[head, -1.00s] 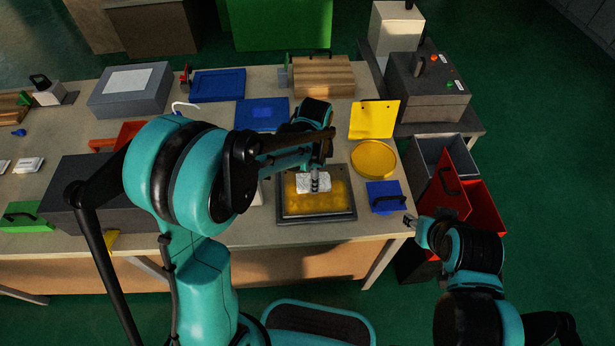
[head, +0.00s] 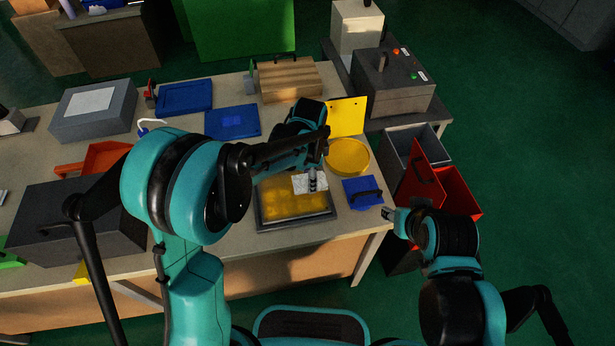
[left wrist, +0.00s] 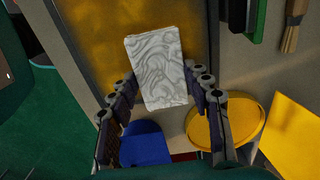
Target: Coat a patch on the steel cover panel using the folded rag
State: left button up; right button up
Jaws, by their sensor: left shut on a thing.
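My left gripper (head: 312,183) is shut on the folded rag (head: 302,184), a pale block with grey swirls. The rag is over the far right part of a shallow dark-rimmed tray (head: 262,222) with an amber surface. The left wrist view shows the rag (left wrist: 155,62) between the fingers, tilted, over the amber surface and rim; contact is unclear. A grey box (head: 122,108) at the back left has a pale rectangular patch on top; it may be the steel cover panel, but I cannot tell. My right gripper (head: 390,213) is off the bench's front right; its opening is unclear.
Right of the tray are a blue handled block (head: 358,190), a yellow round dish (head: 348,156) and a yellow plate (head: 347,117). Red and grey bins (head: 465,195) stand beyond the bench's right edge.

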aim_at(296, 183)
pick_arm(q)
jog(key=a, duration=0.2)
jog(key=s+a, duration=0.1)
jog(key=a, duration=0.1)
jog(key=shift+s+a, duration=0.25)
jog(key=shift+a, duration=0.5)
jog(key=shift+s+a, duration=0.2)
jog(key=shift+a, duration=0.5)
jog(key=shift+s+a, duration=0.25)
jog(key=shift+a, duration=0.5)
jog(key=shift+s+a, duration=0.15)
jog(key=shift+a, duration=0.55)
jog(key=shift+s+a, duration=0.15)
jog(key=shift+a, duration=0.5)
jog(key=shift+w+d, duration=0.4)
jog(key=shift+d, duration=1.1)
jog(key=shift+w+d, duration=0.45)
jog(key=shift+d, duration=1.05)
jog(key=shift+w+d, duration=0.4)
jog(key=shift+d, duration=1.1)
jog(key=shift+w+d+f, duration=0.1)
jog(key=shift+w+d, duration=0.05)
jog(key=shift+d, duration=0.5)
jog(key=shift+w+d, duration=0.15)
jog(key=shift+d, duration=0.45)
